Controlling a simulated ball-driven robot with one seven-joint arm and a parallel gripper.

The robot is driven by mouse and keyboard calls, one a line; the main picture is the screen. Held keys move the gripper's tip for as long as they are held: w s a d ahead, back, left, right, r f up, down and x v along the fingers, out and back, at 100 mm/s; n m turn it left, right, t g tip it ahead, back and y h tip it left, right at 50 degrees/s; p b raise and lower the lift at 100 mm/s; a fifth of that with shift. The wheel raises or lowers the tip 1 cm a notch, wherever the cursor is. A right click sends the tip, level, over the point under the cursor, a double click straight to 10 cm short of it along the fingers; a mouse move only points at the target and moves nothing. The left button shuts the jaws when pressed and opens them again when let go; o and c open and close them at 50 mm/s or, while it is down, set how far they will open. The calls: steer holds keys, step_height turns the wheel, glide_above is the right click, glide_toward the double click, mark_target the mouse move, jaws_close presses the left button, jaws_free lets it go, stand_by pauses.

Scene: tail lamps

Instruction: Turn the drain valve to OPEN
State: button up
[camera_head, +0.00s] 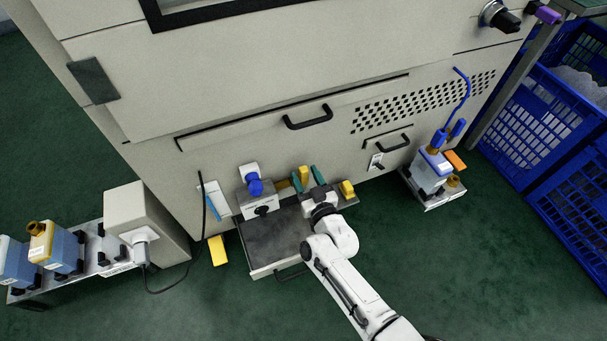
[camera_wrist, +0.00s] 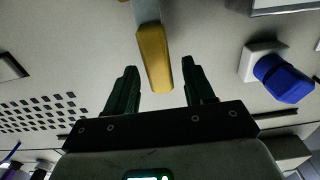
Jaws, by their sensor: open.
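The drain valve's lever has a yellow grip (camera_wrist: 154,62) on a flat grey metal stem in the wrist view. Its yellow end also shows in the head view (camera_head: 304,173), low on the front of the beige machine. My gripper (camera_wrist: 159,75) has two dark green fingers spread apart, one on each side of the yellow grip, with gaps on both sides. It also shows in the head view (camera_head: 306,180), reaching the machine front. I cannot tell how deep the lever sits between the fingers. No OPEN marking is readable.
A blue knob (camera_head: 255,187) sits left of my gripper, above a grey box with a black knob (camera_head: 262,210). Another yellow piece (camera_head: 347,188) is close on the right. A dark-floored drawer or tray (camera_head: 265,245) lies below. Blue crates (camera_head: 545,125) stand at the right.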

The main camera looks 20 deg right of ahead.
steer(key=shift+w, duration=0.95)
jaws_close()
